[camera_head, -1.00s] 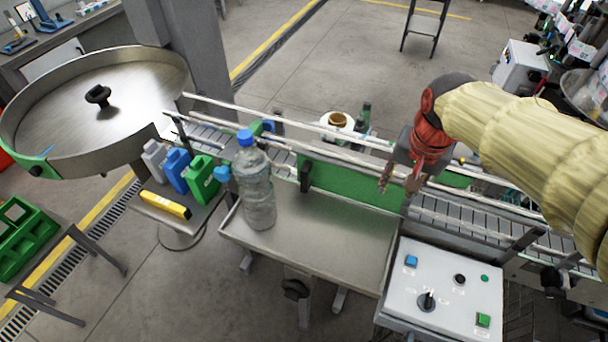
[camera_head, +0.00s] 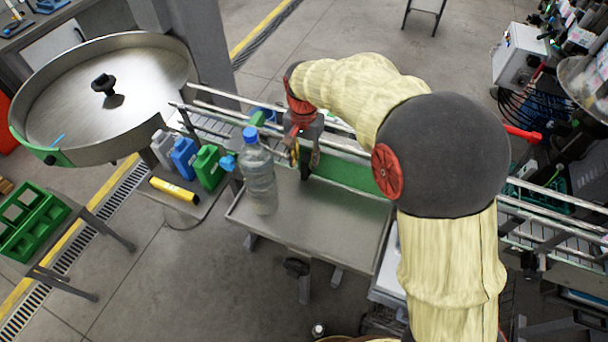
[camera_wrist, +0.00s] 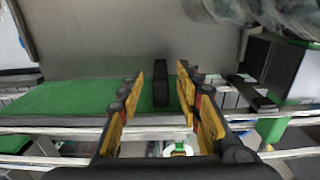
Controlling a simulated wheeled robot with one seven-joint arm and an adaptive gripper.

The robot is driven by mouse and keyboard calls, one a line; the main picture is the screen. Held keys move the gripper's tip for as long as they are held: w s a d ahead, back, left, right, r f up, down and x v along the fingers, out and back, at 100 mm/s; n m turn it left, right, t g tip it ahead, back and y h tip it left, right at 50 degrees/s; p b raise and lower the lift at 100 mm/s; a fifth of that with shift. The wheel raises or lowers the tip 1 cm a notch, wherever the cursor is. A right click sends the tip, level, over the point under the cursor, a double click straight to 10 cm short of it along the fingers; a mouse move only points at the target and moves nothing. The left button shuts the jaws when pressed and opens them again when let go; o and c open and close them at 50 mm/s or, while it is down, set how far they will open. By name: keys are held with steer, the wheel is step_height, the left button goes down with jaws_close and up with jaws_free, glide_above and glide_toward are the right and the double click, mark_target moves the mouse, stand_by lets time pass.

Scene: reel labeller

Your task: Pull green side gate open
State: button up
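The green side gate (camera_head: 350,174) stands upright along the near side of the conveyor, behind the steel tray. It fills the left middle of the wrist view (camera_wrist: 70,97). Its black upright handle (camera_wrist: 161,84) shows between the fingertips. My gripper (camera_head: 305,156) is at the gate's left part, pointing down. In the wrist view my gripper (camera_wrist: 163,88) is open, with one yellow-padded finger on each side of the handle and gaps visible. The gate's right part is hidden behind my arm in the head view.
A clear bottle with a blue cap (camera_head: 261,182) stands on the steel tray (camera_head: 300,230), close left of my gripper. Guide rails (camera_wrist: 50,130) run along the conveyor. Blue and green jugs (camera_head: 209,168) stand left, near the round turntable (camera_head: 130,85). The tray's middle is clear.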

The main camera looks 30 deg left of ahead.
mark_target(304, 174)
steer(key=shift+f+p, duration=0.4)
steer(key=shift+f, duration=3.5)
steer(key=shift+c, duration=1.2)
jaws_close()
